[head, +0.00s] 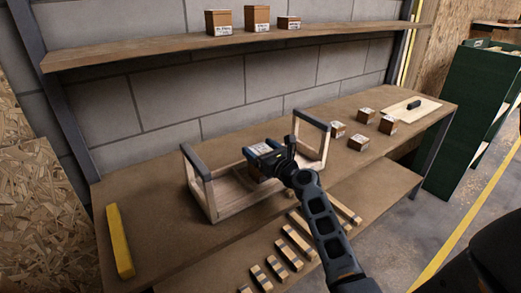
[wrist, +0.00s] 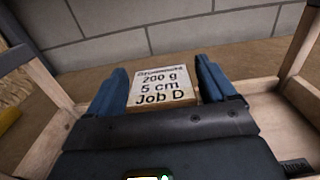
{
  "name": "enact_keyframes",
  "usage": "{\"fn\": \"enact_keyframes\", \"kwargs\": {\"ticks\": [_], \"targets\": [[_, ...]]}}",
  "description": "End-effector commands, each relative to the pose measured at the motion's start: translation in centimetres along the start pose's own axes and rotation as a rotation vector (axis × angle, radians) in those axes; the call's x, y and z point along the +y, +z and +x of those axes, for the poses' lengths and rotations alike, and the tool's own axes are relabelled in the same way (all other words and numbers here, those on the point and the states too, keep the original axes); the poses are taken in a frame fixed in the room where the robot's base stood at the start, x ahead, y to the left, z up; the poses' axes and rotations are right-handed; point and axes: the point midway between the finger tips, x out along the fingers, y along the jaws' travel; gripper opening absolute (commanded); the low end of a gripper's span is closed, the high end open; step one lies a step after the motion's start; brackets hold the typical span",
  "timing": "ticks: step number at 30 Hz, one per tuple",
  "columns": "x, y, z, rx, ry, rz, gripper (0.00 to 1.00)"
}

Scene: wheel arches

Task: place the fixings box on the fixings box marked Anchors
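A brown fixings box (wrist: 163,92) with a white top label sits between my gripper's blue fingers in the wrist view. The label reads 200 g, 5 cm, Job D; its top line is blurred. My gripper (head: 268,155) is shut on this box, over the open wooden carrier in the head view. Small brown boxes stand on the bench right of the carrier: a left one (head: 337,129), a front one (head: 358,143), a back one (head: 366,115) and a right one (head: 388,125). Their labels are too small to read, so I cannot tell which is marked Anchors.
The wooden carrier (head: 238,203) has two raised end arches, one on each side of my gripper. Three boxes stand on the shelf (head: 150,52) above. A pale board (head: 418,109) with a dark object lies at the bench's right. A yellow bar (head: 119,241) lies at left.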

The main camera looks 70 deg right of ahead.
Motion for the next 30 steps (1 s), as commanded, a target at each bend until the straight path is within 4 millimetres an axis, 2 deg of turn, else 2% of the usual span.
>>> {"fn": "enact_keyframes", "kwargs": {"ticks": [1, 3, 12, 14, 30], "targets": [[0.0, 0.0, 0.0, 0.000, 0.000, 0.000, 0.89], [0.0, 0.0, 0.0, 0.000, 0.000, 0.000, 0.95], [0.0, 0.4, 0.0, 0.000, 0.000, 0.000, 0.95], [0.0, 0.2, -0.5, 0.001, -0.001, 0.001, 0.95], [0.0, 0.1, -10.3, 0.001, -0.001, 0.000, 0.95]]}}
